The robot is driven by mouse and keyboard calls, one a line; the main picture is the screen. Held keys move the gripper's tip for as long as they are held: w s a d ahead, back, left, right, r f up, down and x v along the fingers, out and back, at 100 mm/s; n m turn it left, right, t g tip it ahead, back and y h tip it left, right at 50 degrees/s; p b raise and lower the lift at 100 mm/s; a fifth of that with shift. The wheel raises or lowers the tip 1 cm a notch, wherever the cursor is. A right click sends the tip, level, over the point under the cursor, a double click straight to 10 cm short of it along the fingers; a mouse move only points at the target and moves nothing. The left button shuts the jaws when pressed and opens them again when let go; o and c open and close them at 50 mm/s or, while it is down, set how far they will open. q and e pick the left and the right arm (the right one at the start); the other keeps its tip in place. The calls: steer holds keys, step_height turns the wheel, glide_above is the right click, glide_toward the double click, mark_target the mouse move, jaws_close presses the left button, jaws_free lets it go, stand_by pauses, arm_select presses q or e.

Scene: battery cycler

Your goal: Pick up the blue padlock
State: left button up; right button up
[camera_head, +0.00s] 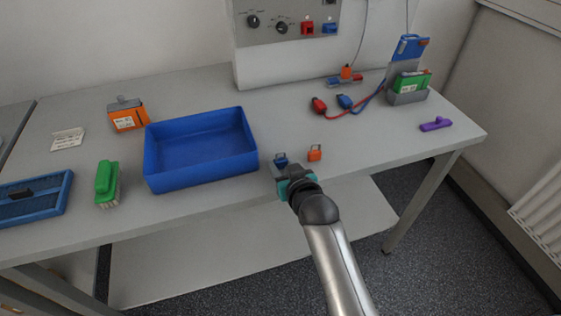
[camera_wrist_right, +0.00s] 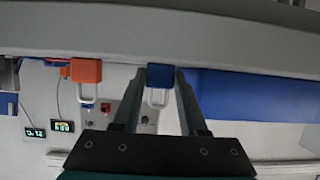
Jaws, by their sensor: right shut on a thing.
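The blue padlock (camera_head: 281,158) is at the front edge of the table, just beyond my right gripper (camera_head: 284,168). In the right wrist view the blue padlock (camera_wrist_right: 160,76) is between the two fingertips of my right gripper (camera_wrist_right: 160,82), with its pale shackle pointing down in the picture. The right gripper is shut on its body. I cannot tell whether the padlock is lifted off the table. My left gripper is not in view.
An orange padlock (camera_head: 315,153) stands close to the right of the blue one. A blue bin (camera_head: 200,177) is to the left. Red and blue clips (camera_head: 319,106) with leads lie behind. A purple object (camera_head: 436,124) is at the far right. The table's right front is clear.

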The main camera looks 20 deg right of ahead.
jaws_close()
